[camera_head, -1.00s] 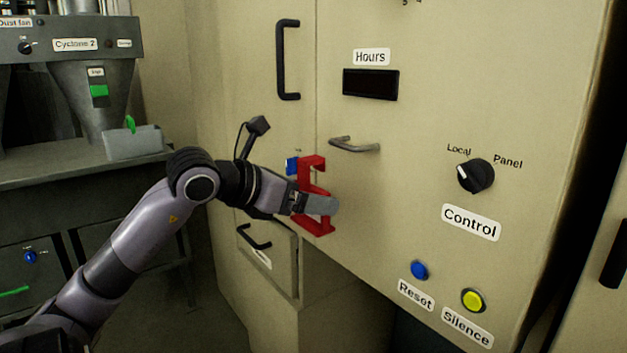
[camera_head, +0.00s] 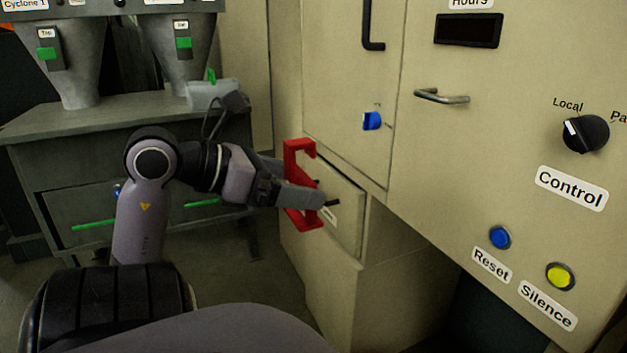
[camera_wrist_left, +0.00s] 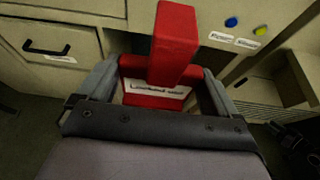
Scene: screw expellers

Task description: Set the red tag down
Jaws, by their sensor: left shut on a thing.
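The red tag (camera_head: 299,159) is a blocky red bracket with a notched side, held upright in the air in front of the beige cabinet. My left gripper (camera_head: 308,197) is shut on it. In the left wrist view the red tag (camera_wrist_left: 174,50) stands between the two fingers of my left gripper (camera_wrist_left: 160,88). A white label with dark print shows on its lower part. The tag looks clear of the cabinet and of any surface below.
A beige cabinet (camera_head: 440,150) fills the right, with a Control knob (camera_head: 586,133), a blue Reset button (camera_head: 500,237) and a yellow Silence button (camera_head: 560,276). A drawer (camera_head: 345,215) sits behind the tag. A grey bench (camera_head: 60,125) under hoppers stands at the left.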

